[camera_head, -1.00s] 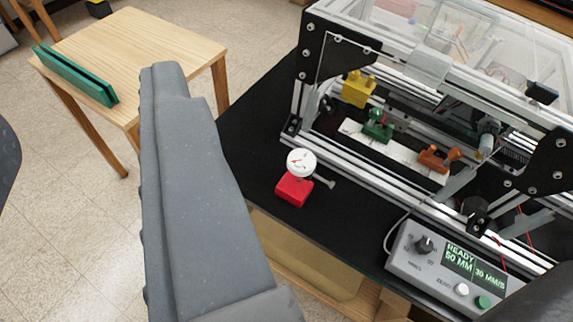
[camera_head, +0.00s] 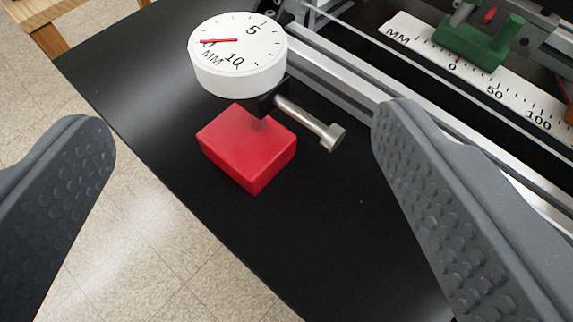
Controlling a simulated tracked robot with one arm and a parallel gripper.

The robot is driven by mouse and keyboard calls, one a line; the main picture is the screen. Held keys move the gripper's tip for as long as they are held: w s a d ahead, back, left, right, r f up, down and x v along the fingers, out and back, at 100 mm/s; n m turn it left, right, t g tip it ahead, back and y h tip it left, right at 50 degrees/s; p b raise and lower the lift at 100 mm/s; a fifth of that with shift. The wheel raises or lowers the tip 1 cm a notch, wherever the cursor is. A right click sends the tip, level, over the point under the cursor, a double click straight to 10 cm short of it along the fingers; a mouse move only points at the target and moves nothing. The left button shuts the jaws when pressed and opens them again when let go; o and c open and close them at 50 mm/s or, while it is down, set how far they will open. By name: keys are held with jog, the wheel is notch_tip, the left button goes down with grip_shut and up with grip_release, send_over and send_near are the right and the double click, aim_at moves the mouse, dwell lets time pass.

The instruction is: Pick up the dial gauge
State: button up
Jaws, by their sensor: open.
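The dial gauge (camera_head: 238,52) has a round white face with a red needle and MM markings. It stands on a red block (camera_head: 247,150), with a black clamp and a short metal plunger (camera_head: 312,122) pointing to the lower right. It rests on the black tabletop beside the frame rail. My gripper (camera_head: 240,130) is open, with one grey textured finger at the left edge and the other at the right. The gauge and red block lie between the fingers in the picture, and neither finger appears to touch them.
An aluminium rail (camera_head: 345,75) of the extrusion frame runs just behind the gauge. A white ruler strip (camera_head: 480,75) and a green clamp block (camera_head: 480,42) are at upper right. The black tabletop (camera_head: 320,230) is clear in front of the gauge. Its edge drops to tiled floor at lower left.

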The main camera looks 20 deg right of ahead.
aim_at(245, 63)
jog(key=x, duration=0.7)
jog(key=shift+f, duration=0.35)
jog(key=shift+w+d+f+b, duration=0.15)
jog(key=shift+w+b, duration=0.15)
jog(key=shift+w, duration=0.3)
jog(key=shift+x, duration=0.75)
jog(key=w, duration=0.2)
jog(key=w+f, duration=0.1)
jog(key=shift+a+b, duration=0.25)
jog(key=shift+b, duration=0.1)
jog(key=shift+w+d+f, duration=0.1)
jog(key=shift+w+f, duration=0.15)
jog(key=shift+w, duration=0.15)
jog(key=shift+r, duration=0.1)
grip_shut()
